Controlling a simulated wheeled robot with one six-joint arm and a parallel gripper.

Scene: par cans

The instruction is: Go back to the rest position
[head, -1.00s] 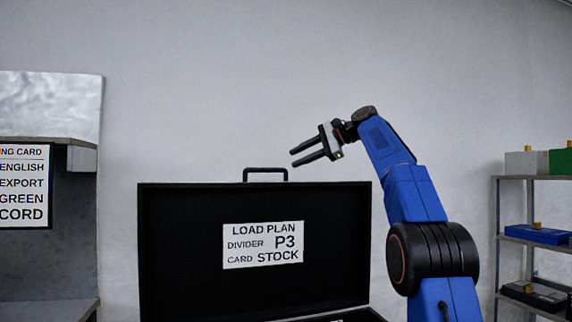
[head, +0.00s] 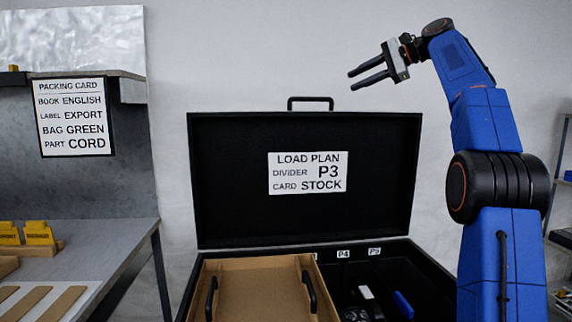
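My gripper (head: 369,75) is in the upper right of the head view, held up in the air with its two dark fingers pointing left. The fingers are apart and nothing is between them. My blue arm rises on the right side of the picture. The gripper is above and in front of the open black case (head: 305,185), clear of its lid and handle.
The case holds a brown tray (head: 262,262) with black handles and, at right, compartments marked P4 and P5 with a blue item (head: 403,305). A grey bench (head: 105,235) with yellow items (head: 38,233) stands left. A shelf (head: 563,150) is behind my arm.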

